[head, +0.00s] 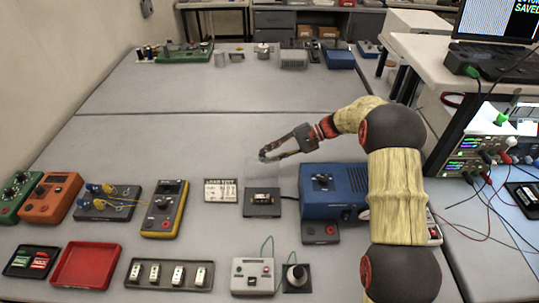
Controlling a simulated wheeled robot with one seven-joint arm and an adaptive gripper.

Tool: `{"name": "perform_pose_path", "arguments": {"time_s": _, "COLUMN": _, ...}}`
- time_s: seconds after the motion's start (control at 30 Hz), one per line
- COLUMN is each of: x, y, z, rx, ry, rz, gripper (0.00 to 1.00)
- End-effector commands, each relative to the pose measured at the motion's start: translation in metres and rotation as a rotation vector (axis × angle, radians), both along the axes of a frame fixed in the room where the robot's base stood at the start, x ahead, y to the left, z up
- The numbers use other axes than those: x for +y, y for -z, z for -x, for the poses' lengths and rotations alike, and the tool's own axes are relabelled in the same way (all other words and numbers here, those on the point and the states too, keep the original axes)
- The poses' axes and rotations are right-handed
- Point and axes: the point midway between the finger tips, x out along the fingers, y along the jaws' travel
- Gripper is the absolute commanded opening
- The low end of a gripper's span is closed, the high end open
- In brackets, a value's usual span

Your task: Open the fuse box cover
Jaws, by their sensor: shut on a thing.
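The fuse box (262,210) is a small dark square base on the table, left of the blue unit. A small fuse holder sits in its middle. A faint clear panel, which looks like its cover (256,174), stands raised above the back of the base. My gripper (265,156) reaches in from the right, with its fingertips at the top edge of this panel, and is shut on it. The panel is so transparent that its exact tilt and edges are hard to tell.
A white labelled card (221,191) lies just left of the fuse box. A blue unit (333,192) stands close on the right, beneath my arm. A white switch box (253,276) is in front. The table behind the gripper is clear.

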Motion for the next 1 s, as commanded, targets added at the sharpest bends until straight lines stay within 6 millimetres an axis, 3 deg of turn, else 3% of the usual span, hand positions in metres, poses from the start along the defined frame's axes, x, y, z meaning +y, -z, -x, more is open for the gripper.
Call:
{"name": "perform_pose_path", "arguments": {"time_s": 0.9, "x": 0.001, "y": -0.017, "z": 0.019, "rx": -0.109, "ry": -0.001, "rz": 0.003, "gripper": 0.0}}
{"name": "perform_pose_path", "arguments": {"time_s": 0.93, "x": 0.001, "y": -0.017, "z": 0.019, "rx": -0.109, "ry": -0.001, "rz": 0.003, "gripper": 0.2}}
{"name": "perform_pose_path", "arguments": {"time_s": 1.0, "x": 0.001, "y": -0.017, "z": 0.019, "rx": -0.109, "ry": -0.001, "rz": 0.003, "gripper": 0.24}}
